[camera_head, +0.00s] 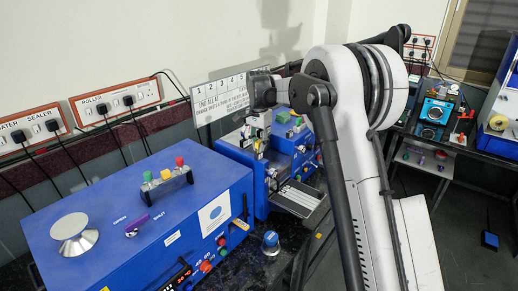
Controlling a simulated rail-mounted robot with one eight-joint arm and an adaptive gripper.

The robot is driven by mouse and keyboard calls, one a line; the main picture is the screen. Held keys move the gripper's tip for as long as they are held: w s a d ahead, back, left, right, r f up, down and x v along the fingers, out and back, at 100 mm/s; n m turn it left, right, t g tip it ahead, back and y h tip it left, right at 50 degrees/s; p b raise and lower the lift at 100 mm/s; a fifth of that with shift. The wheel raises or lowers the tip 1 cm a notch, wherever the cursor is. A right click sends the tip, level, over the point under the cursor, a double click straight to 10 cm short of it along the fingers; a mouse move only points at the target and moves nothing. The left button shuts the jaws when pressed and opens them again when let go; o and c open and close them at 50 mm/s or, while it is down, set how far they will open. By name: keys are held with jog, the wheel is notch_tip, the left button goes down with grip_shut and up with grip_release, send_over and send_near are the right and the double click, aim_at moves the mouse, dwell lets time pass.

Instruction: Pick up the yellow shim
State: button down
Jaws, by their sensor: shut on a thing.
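My gripper (258,150) is at the end of my arm, low over the front of the farther blue machine. It is shut on a small yellowish piece that I take to be the yellow shim (259,147). The piece is tiny here and mostly hidden by the fingers. I cannot tell whether it touches the machine below.
The near blue machine (120,215) carries a silver knob (74,234), a purple lever (137,225) and a rack with green, yellow and red tops (165,186). The farther blue machine (232,152) has a grey tray (300,197). A numbered white sign (222,97) stands behind.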

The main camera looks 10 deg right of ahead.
aim_at(258, 142)
dwell(0.4)
jog(key=shift+r, duration=0.45)
jog(key=r, duration=0.1)
jog(key=r+b, duration=0.1)
jog(key=r, duration=0.1)
jog(key=shift+s+a+r, duration=0.15)
jog(key=shift+a+r, duration=0.05)
jog(key=s+a+r+b, duration=0.2)
jog(key=s+a+r, duration=0.3)
jog(key=a, duration=0.4)
jog(key=shift+s+a+r+b, duration=0.3)
jog(key=shift+s+r, duration=0.05)
jog(key=shift+r, duration=0.55)
